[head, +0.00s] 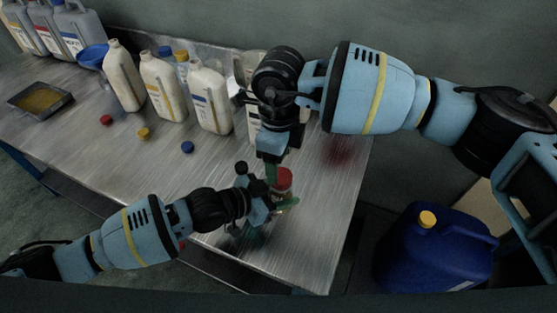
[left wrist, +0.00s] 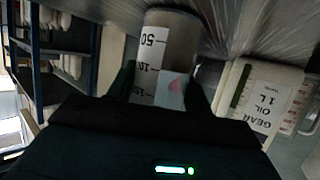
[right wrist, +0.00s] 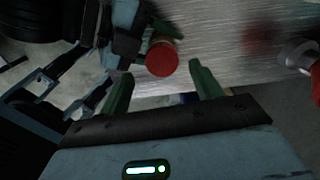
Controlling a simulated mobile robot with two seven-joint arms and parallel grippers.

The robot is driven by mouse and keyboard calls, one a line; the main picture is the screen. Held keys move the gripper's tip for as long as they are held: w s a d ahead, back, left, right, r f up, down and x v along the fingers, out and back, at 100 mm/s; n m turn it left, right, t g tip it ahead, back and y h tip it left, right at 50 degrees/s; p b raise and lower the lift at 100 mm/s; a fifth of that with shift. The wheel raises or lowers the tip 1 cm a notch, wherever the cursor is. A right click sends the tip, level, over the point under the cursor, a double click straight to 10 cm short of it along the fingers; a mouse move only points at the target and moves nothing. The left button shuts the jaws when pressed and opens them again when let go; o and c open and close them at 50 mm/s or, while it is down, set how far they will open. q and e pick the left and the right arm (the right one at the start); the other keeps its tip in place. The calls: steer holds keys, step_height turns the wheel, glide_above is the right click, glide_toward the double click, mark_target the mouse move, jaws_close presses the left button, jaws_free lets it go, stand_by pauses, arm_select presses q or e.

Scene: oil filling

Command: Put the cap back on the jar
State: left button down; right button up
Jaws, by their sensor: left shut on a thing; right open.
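The jar (left wrist: 172,45), a greyish cylinder with a white measuring scale, is between the fingers of my left gripper (head: 268,207). That gripper is shut on it near the table's front edge. A round red cap (head: 283,179) shows at the jar's top; the right wrist view shows the cap (right wrist: 162,58) from above. I cannot tell whether it is fully seated. My right gripper (head: 273,158) is open, pointing down just above and beside the cap. In the right wrist view its green fingers (right wrist: 163,86) are spread, with the cap showing beyond the gap between them.
Several white oil bottles (head: 163,88) stand along the back of the metal table (head: 75,95). Loose red (head: 106,119), yellow (head: 144,133) and blue (head: 187,147) caps lie in front. An oil tray (head: 40,99) sits left. A blue can (head: 433,250) stands on the floor at right.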

mark_target(281, 176)
steer(key=n, duration=0.4)
steer(key=shift+r, duration=0.35)
steer(key=n, duration=0.2)
steer(key=r+n, duration=0.1)
steer(key=n, duration=0.2)
steer(key=shift+d, duration=0.1)
steer(key=n, duration=0.4)
steer(key=shift+d+r+n, duration=0.1)
steer(key=shift+r+n, duration=0.2)
steer(key=shift+r, duration=0.05)
steer(key=n, duration=0.3)
steer(key=shift+r+n, duration=0.3)
steer(key=shift+f, duration=4.05)
